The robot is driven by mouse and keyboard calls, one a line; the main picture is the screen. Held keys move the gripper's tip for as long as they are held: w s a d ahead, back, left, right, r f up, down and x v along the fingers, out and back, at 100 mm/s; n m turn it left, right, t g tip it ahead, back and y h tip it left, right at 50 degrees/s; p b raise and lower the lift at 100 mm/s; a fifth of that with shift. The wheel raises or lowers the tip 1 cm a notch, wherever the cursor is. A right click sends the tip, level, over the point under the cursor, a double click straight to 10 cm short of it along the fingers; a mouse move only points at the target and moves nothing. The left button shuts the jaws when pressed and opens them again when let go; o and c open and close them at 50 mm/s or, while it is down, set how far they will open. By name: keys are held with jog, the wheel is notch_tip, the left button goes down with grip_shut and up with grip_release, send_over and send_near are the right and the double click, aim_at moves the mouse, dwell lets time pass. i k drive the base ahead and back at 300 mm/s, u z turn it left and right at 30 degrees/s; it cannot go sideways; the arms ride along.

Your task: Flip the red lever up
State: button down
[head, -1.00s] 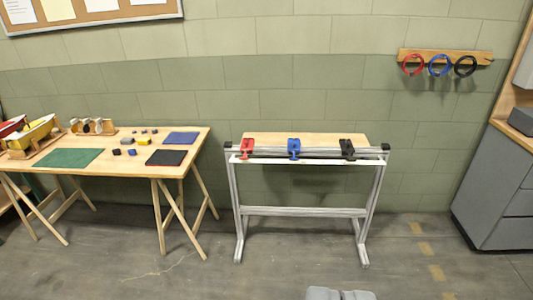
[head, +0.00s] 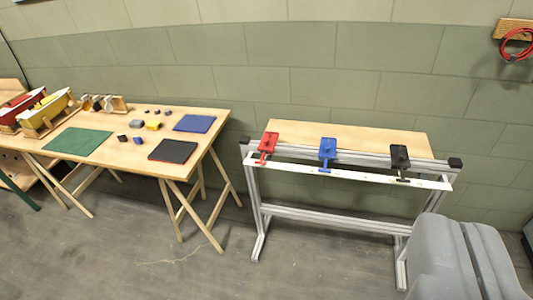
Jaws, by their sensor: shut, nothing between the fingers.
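The red lever (head: 267,146) is mounted at the left end of a metal-framed stand, with its handle hanging forward and down over the white front rail. A blue lever (head: 327,152) sits at the middle and a black lever (head: 400,161) at the right of the same stand. My gripper (head: 462,240) shows large and grey at the lower right, its two fingers side by side and shut, with nothing held. It is apart from the red lever, to the right of and below it in the picture, and covers part of the stand's right leg.
A wooden table (head: 110,165) stands left of the stand, with a green mat (head: 80,142), a blue mat (head: 195,123), a black mat (head: 173,151) and several small blocks. A red ring (head: 516,44) hangs at the upper right. Floor in front is clear.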

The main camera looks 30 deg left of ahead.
aim_at(261, 162)
jog(key=u, duration=0.15)
jog(key=i, duration=1)
jog(key=u, duration=0.15)
